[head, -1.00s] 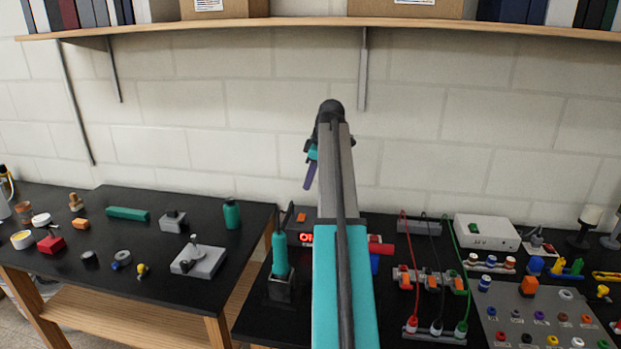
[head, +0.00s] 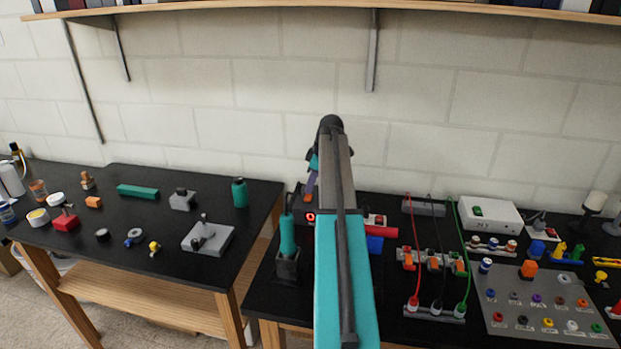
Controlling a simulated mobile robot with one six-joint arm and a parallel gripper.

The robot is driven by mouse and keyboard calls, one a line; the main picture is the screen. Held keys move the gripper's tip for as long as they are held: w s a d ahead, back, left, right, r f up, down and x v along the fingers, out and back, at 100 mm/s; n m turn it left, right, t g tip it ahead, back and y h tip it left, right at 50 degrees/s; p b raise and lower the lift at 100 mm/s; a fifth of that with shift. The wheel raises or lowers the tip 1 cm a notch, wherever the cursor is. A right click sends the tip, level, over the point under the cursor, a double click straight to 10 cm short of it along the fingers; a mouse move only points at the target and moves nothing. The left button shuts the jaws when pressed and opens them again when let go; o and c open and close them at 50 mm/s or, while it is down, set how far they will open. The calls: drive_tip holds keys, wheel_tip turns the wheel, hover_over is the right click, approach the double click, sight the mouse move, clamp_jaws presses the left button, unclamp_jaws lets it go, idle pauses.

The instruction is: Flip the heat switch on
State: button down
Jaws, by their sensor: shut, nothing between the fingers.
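A dark box with a lit red display (head: 311,217) stands on the right table, mostly hidden behind my arm. A small orange part (head: 308,198) shows at the top of this box and may be the heat switch; its position cannot be told. A teal-handled iron (head: 287,236) stands upright in a dark holder left of the box. My gripper (head: 311,184) is shut and empty, its purple finger pointing down just above the orange part. Whether they touch cannot be told.
The left table (head: 130,245) holds several small parts. A wooden shelf (head: 250,12) runs overhead.

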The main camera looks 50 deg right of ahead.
drive_tip(key=shift+f, duration=0.3)
drive_tip(key=shift+d+f, duration=0.1)
drive_tip(key=shift+w+d+f+b, duration=0.2)
drive_tip(key=shift+d+f+b, duration=0.05)
drive_tip(key=shift+f+b, duration=0.25)
drive_tip(key=shift+r, duration=0.25)
drive_tip(key=shift+s+a, duration=0.1)
drive_tip(key=shift+a, duration=0.1)
